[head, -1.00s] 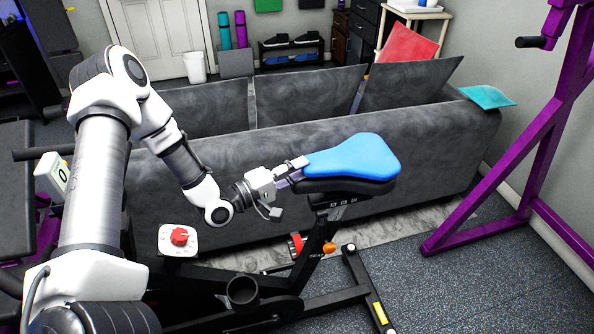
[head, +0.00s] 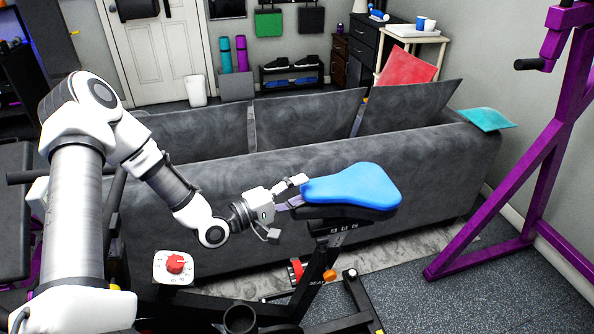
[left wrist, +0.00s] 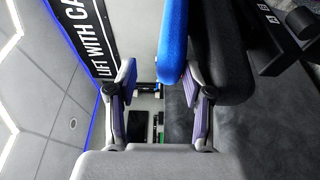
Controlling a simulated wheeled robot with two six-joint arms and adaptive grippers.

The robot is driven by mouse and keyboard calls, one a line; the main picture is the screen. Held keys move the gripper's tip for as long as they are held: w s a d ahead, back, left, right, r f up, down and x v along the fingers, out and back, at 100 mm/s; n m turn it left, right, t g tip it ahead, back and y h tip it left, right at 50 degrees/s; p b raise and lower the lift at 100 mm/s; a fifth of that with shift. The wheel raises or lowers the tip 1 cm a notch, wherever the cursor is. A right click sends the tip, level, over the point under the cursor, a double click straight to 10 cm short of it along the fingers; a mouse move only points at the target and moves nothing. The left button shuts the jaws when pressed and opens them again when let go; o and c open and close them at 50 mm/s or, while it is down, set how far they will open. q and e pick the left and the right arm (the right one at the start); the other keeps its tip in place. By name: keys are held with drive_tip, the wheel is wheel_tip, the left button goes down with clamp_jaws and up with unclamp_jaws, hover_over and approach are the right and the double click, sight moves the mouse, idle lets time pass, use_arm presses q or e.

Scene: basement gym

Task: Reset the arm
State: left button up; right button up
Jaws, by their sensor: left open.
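My left arm comes in from the left in the head view, and its white and dark gripper (head: 295,192) is at the left end of a bike saddle. The saddle (head: 352,186) has a blue top and a black underside. The gripper is open, with its fingers (left wrist: 158,82) well apart in the left wrist view. There, the saddle's blue edge (left wrist: 172,40) shows between the finger directions and its black part (left wrist: 225,60) lies behind the right-hand finger. I cannot tell whether a finger touches the saddle. My right gripper is not in view.
A grey sofa (head: 400,150) stands just behind the saddle. A box with a red knob (head: 174,264) is below my left arm. A purple rack (head: 548,160) stands at the right. Dark floor (head: 450,300) is clear at front right.

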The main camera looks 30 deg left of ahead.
use_arm(q)
wheel_tip(320, 180, up, 8)
drive_tip(key=shift+r+t, duration=0.25)
drive_tip(key=shift+t, duration=0.15)
drive_tip(key=shift+s, duration=0.1)
